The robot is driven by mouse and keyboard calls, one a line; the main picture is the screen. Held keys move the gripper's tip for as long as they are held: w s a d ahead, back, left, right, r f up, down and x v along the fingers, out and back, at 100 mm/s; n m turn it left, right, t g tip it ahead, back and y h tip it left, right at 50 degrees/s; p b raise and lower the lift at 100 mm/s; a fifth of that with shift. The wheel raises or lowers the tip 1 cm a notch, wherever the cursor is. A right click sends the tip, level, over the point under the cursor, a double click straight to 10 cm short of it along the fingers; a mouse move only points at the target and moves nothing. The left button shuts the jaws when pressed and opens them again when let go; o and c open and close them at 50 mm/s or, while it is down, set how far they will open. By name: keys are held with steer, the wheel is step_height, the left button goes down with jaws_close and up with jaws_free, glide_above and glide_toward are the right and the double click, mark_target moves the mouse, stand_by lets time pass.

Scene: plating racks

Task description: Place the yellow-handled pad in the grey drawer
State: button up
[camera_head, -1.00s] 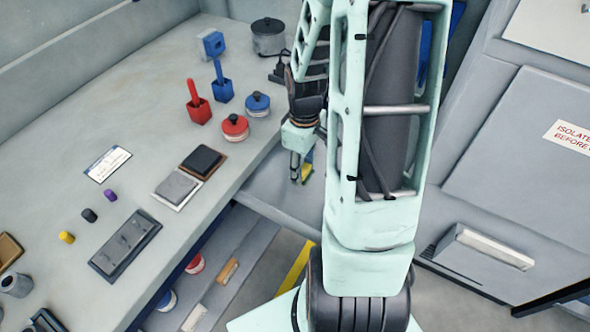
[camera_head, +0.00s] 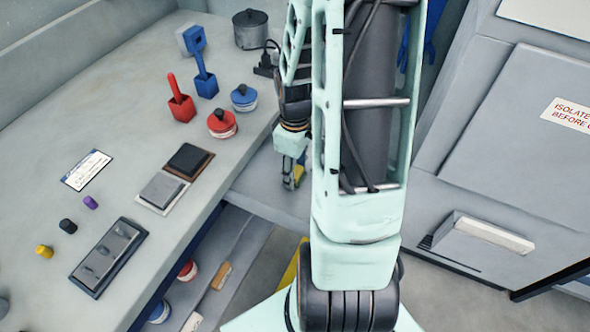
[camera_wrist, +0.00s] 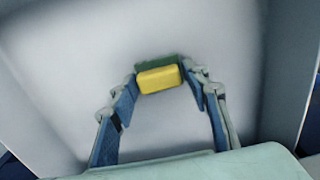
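The yellow-handled pad, a yellow block (camera_wrist: 160,80) on a dark green base, shows between my fingertips in the wrist view; it also shows partly behind a finger in the head view (camera_head: 299,171). My gripper (camera_wrist: 160,76) is shut on the yellow handle, one fingertip at each end. In the head view my gripper (camera_head: 293,182) points down over the open grey drawer (camera_head: 262,194), right of the counter. The drawer's pale floor (camera_wrist: 165,125) and side walls surround the pad in the wrist view. I cannot tell whether the pad touches the floor.
The counter (camera_head: 130,135) at left bears a red holder (camera_head: 181,108), a blue holder (camera_head: 206,86), round red and blue-lidded pots, a grey pot (camera_head: 250,30) and small knobs. A grey cabinet (camera_head: 510,160) stands at right. My own arm hides part of the drawer.

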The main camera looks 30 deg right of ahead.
mark_target(295, 171)
steer(key=shift+o, duration=1.4)
steer(key=shift+r, duration=0.15)
step_height(295, 171, up, 12)
steer(key=p, duration=0.2)
